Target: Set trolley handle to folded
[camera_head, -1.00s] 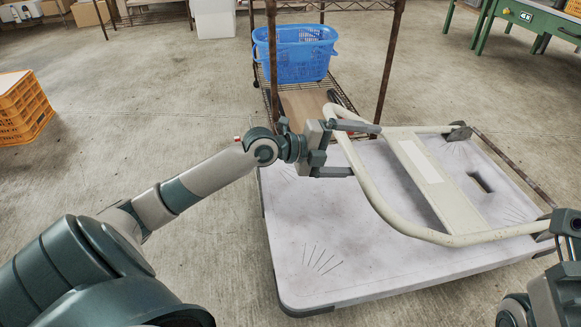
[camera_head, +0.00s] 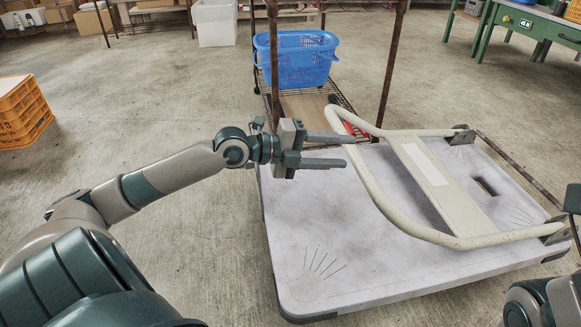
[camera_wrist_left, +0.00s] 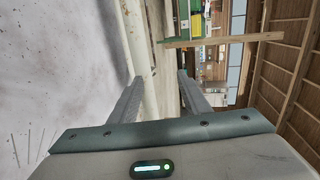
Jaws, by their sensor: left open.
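The trolley has a pale grey deck (camera_head: 310,240) and a cream tubular handle (camera_head: 385,205). The handle lies low over the deck, with its hinge brackets at the right side and its curved end toward the left. My left gripper (camera_head: 346,151) is open at that curved end, its fingertips close to the tube. I cannot tell whether they touch it. In the left wrist view the open fingers (camera_wrist_left: 161,76) point at a cream strip, likely the handle, with the deck (camera_wrist_left: 60,60) to the left. My right arm shows at the right edge; its gripper is out of frame.
A rusty wire rack (camera_head: 387,70) holding a blue basket (camera_head: 296,60) stands just behind the trolley. An orange crate (camera_head: 22,112) is at the left and a green table (camera_head: 530,22) at the back right. The floor left of the trolley is clear.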

